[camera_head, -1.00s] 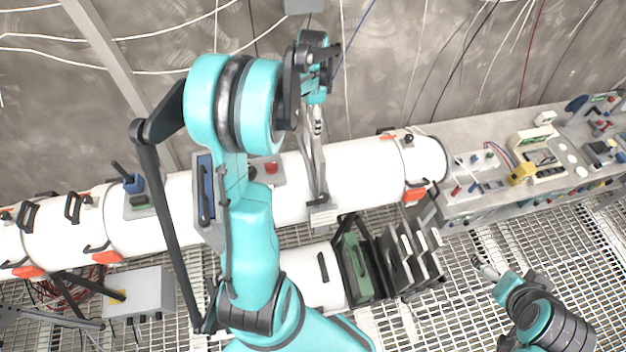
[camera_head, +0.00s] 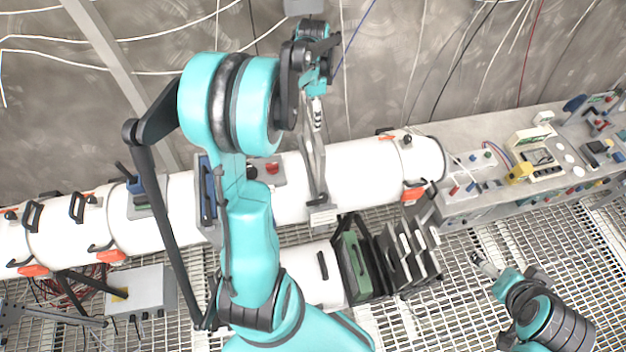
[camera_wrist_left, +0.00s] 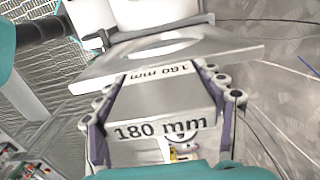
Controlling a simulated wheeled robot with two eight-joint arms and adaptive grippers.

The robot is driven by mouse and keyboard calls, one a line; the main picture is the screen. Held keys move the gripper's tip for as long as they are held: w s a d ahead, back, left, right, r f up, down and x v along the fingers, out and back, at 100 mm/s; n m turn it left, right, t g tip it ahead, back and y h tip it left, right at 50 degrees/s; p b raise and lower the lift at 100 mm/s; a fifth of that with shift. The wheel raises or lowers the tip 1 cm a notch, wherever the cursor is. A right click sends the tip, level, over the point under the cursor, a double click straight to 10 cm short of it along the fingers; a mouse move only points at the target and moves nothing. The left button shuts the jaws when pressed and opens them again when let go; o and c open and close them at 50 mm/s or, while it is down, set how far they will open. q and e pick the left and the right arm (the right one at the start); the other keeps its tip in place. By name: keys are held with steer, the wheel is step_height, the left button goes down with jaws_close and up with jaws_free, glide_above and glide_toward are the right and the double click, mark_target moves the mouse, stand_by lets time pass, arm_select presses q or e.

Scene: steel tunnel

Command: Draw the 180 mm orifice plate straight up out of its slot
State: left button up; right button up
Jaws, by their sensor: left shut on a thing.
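The 180 mm orifice plate (camera_head: 316,165) shows as a thin, upright grey plate, nearly edge-on, at the white pipe (camera_head: 365,170). In the left wrist view the plate (camera_wrist_left: 235,52) shows part of its round hole, and its grip block (camera_wrist_left: 160,102) is marked "180 mm". My left gripper (camera_head: 316,108) is shut on this block, with a finger on each side (camera_wrist_left: 165,112). The slot (camera_head: 323,216) is around the plate's lower part; I cannot tell how deep its lower edge sits. My right gripper (camera_head: 482,261) is low at the right, away from the plate; its jaws are too small to read.
A rack (camera_head: 405,260) with a green plate and several grey plates stands below the pipe. A bench (camera_head: 465,205) with instruments is at the right. Loose cables hang on the wall behind. A grey box (camera_head: 145,295) sits on the grating at lower left.

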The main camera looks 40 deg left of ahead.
arm_select(q)
steer(key=shift+r+p, duration=1)
steer(key=shift+r, duration=1.05)
